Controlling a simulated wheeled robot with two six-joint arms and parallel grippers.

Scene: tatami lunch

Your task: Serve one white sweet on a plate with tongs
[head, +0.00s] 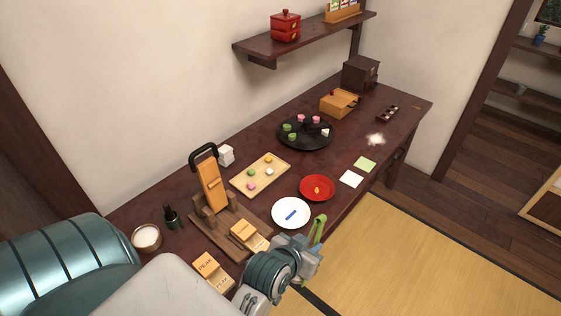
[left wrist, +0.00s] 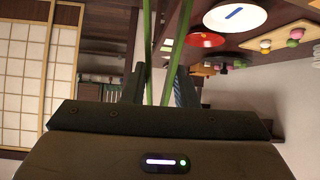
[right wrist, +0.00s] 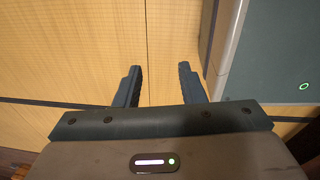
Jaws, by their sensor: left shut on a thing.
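My left gripper (head: 308,252) is shut on green tongs (head: 319,227), just off the table's front edge. In the left wrist view the two long tong arms (left wrist: 148,50) stand between the fingers. A white plate (head: 286,221) with a blue stripe lies close beside the tongs. The white sweet (head: 269,171) sits on a pale wooden tray (head: 243,183), with yellow, green and pink sweets around it. The tong tips are apart from the plate and sweets. My right gripper (right wrist: 160,85) is open and empty over tatami; it is not visible in the head view.
A red plate (head: 328,181) with a small yellow item lies right of the white plate. A wooden stand (head: 212,187) with a black handle stands left. White and green paper squares (head: 351,179) lie at the front edge.

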